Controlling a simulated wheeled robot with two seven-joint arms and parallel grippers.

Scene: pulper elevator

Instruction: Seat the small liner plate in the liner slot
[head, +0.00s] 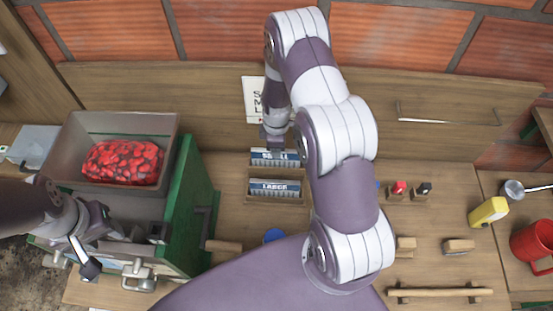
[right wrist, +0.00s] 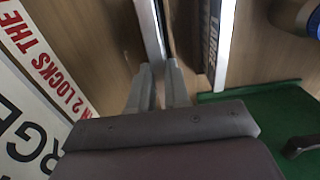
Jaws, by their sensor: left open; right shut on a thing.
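The small liner plate (head: 272,158), with a dark toothed face lettered SMALL, stands in the rear of a wooden rack (head: 277,200). My right gripper (head: 273,141) is at its top edge, shut on it. In the right wrist view my fingertips (right wrist: 162,68) close on a thin, bright plate edge (right wrist: 150,30). A second plate, lettered LARGE (head: 275,188), stands in front in the rack. The green pulper (head: 190,205) is to the left of the rack. I cannot make out the liner slot in either view. My left gripper (head: 115,236) is open at the pulper's front.
A grey hopper with red cherries (head: 124,162) sits on the pulper, with metal clamps (head: 138,275) below. A sign (head: 253,100) stands behind the rack. My right arm hides the bench's middle.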

